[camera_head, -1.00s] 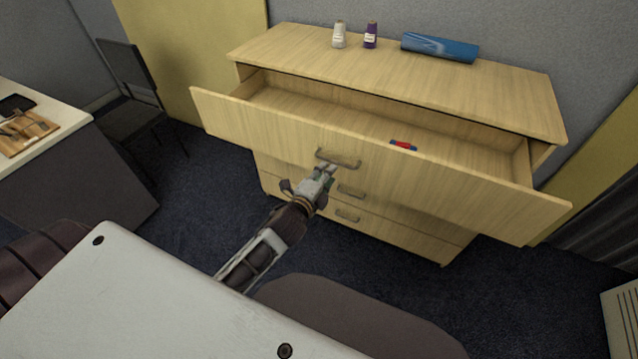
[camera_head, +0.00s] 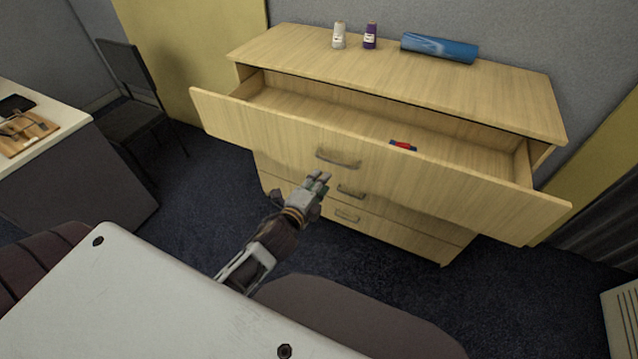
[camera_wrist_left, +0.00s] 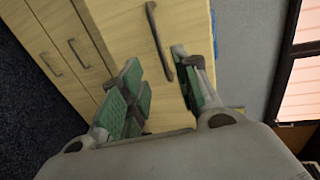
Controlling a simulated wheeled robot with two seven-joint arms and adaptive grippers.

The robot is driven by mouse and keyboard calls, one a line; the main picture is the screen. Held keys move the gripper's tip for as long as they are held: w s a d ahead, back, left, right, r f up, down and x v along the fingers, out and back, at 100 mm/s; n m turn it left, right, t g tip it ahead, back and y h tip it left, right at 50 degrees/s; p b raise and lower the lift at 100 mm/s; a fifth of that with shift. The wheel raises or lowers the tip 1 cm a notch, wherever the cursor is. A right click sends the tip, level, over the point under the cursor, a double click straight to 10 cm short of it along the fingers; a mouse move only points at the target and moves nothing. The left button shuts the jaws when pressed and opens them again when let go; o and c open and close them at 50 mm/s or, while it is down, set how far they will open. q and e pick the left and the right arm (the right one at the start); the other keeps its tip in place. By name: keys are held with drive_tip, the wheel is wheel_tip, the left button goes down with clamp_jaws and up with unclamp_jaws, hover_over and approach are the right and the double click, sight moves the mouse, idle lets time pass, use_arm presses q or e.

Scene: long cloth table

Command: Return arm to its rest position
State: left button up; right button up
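My left gripper (camera_head: 318,182) is in front of the wooden drawer unit, just below and apart from the top drawer's handle (camera_head: 338,160). In the left wrist view, its two green-padded fingers (camera_wrist_left: 160,92) are spread with nothing between them. The same handle (camera_wrist_left: 158,40) shows beyond the fingertips. The top drawer (camera_head: 270,131) is pulled out. A small red and blue object (camera_head: 402,145) lies inside it, partly hidden by the drawer front. My right gripper is not in these views.
A white spool (camera_head: 339,36), a purple spool (camera_head: 370,36) and a blue roll (camera_head: 439,47) sit on the unit's top. A desk (camera_head: 70,118) and a dark chair (camera_head: 130,90) stand at left. Dark carpet (camera_head: 215,190) lies clear left of my arm.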

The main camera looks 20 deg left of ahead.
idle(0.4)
use_arm(q)
drive_tip(key=s+a+f+n+g, duration=0.15)
drive_tip(key=s+f+n, duration=0.3)
drive_tip(key=f, duration=0.85)
drive_tip(key=s+a+f+n+g, duration=0.1)
drive_tip(key=s+f+n+g, duration=0.3)
drive_tip(key=f, duration=0.9)
drive_tip(key=s+a+f+n+g, duration=0.25)
drive_tip(key=s+f, duration=0.25)
drive_tip(key=f, duration=0.7)
drive_tip(key=s+a+f+n+g, duration=0.2)
drive_tip(key=s+f, duration=0.6)
drive_tip(key=s, duration=0.3)
drive_tip(key=s+a+f+n+g+y, duration=0.1)
drive_tip(key=s+f+g, duration=0.2)
drive_tip(key=s+f, duration=0.65)
drive_tip(key=s+a+f+n+g, duration=0.2)
drive_tip(key=s+f, duration=0.4)
drive_tip(key=s, duration=0.8)
drive_tip(key=w+d, duration=0.2)
drive_tip(key=w, duration=0.4)
drive_tip(key=shift+w+r, duration=0.2)
drive_tip(key=shift+w, duration=0.15)
